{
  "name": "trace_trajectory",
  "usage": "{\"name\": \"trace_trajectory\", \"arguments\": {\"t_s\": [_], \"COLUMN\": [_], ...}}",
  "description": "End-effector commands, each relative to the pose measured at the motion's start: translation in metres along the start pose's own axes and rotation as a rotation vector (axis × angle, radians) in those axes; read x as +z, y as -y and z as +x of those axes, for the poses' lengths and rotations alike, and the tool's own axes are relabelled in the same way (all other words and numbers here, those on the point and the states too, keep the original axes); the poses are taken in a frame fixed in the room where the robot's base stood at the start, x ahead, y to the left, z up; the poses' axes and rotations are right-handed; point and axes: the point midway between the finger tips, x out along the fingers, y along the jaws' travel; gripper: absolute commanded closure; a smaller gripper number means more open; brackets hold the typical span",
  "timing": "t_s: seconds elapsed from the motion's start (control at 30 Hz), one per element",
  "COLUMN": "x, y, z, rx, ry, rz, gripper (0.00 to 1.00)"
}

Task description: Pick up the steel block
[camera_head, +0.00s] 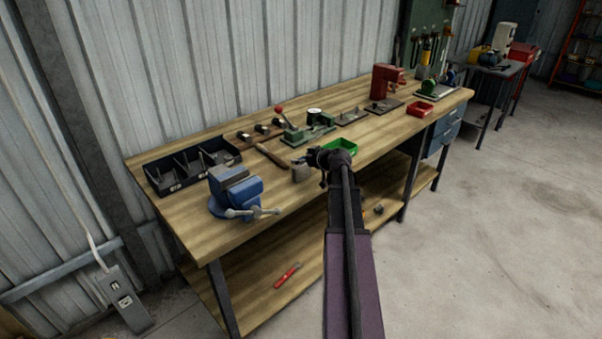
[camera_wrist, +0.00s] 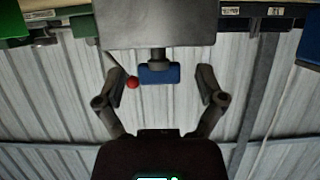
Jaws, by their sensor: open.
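The steel block (camera_head: 301,171) is a small grey block on the wooden bench top, just left of my gripper (camera_head: 330,160) in the head view. In the wrist view a large plain grey face, which looks like the steel block (camera_wrist: 155,22), fills the top middle. My gripper (camera_wrist: 160,78) has its two fingers spread apart there, with nothing held between them. The block lies ahead of the fingertips, and I cannot tell the exact gap. My arm hides part of the bench in the head view.
A green bin (camera_head: 341,147) stands close behind my gripper. A blue vise (camera_head: 236,191) is at the bench's near left, with a black divided tray (camera_head: 159,183) behind it. A lever press (camera_head: 305,130) with a red knob stands farther back. Bare wood lies between vise and block.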

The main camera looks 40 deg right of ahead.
Motion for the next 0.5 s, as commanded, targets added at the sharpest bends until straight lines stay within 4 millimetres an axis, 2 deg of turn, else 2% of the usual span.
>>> {"name": "trace_trajectory", "arguments": {"t_s": [0.17,0.27,0.47,0.5], "x": [0.0001,0.0001,0.0002,0.0002], "y": [-0.0003,-0.0004,-0.0006,-0.0006], "z": [-0.0002,-0.0003,-0.0004,-0.0004], "rx": [0.0,0.001,0.001,0.001], "ry": [0.0,0.0,0.0,0.0], "rz": [0.0,0.0,0.0,0.0], "gripper": [0.11,0.38,0.98,1.0]}}
